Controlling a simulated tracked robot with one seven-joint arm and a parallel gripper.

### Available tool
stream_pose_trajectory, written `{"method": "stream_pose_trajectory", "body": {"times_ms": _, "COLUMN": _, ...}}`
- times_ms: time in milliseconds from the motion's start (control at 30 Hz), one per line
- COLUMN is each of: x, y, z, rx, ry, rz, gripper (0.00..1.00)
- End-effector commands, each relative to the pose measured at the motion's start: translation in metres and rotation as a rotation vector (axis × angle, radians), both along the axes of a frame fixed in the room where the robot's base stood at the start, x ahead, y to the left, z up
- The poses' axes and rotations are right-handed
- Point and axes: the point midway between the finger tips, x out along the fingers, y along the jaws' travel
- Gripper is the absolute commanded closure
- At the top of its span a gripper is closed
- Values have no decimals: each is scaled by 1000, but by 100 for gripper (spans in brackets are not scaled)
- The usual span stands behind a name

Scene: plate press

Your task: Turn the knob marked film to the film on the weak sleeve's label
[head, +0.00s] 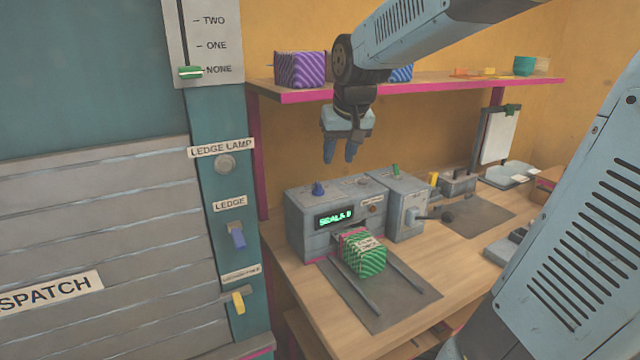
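A grey press machine (300,230) stands on the wooden bench, with a lit green display (334,217). On its front right is a small brown knob (375,208) beside a small label too small to read, so I cannot tell which knob is marked film. A blue knob (319,188) sits on its top left. A green striped package (366,262) with a pale label (366,243) sits at the machine's front; the label's writing is unreadable. My gripper (340,158) hangs fingers down above and behind the machine's top, empty, its two fingers apart. It touches nothing visible.
A shelf (430,84) behind holds a purple striped package (300,69) and a teal cup (524,66). Two rails (350,285) run forward on a grey mat (385,315). A lever unit (405,215) stands right of the machine. A teal panel with switches (225,200) is at left.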

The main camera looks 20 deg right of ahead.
Motion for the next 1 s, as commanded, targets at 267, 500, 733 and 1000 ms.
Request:
{"method": "stream_pose_trajectory", "body": {"times_ms": 267, "x": 61, "y": 4, "z": -15, "rx": -20, "ry": 22, "rz": -13, "gripper": 61}}
{"method": "stream_pose_trajectory", "body": {"times_ms": 500, "x": 82, "y": 6, "z": -21, "rx": -29, "ry": 28, "rz": -18, "gripper": 61}}
{"method": "stream_pose_trajectory", "body": {"times_ms": 733, "x": 89, "y": 6, "z": -38, "rx": -30, "ry": 30, "rz": -18, "gripper": 61}}
{"method": "stream_pose_trajectory", "body": {"times_ms": 1000, "x": 106, "y": 4, "z": -81, "rx": -29, "ry": 32, "rz": -19, "gripper": 61}}
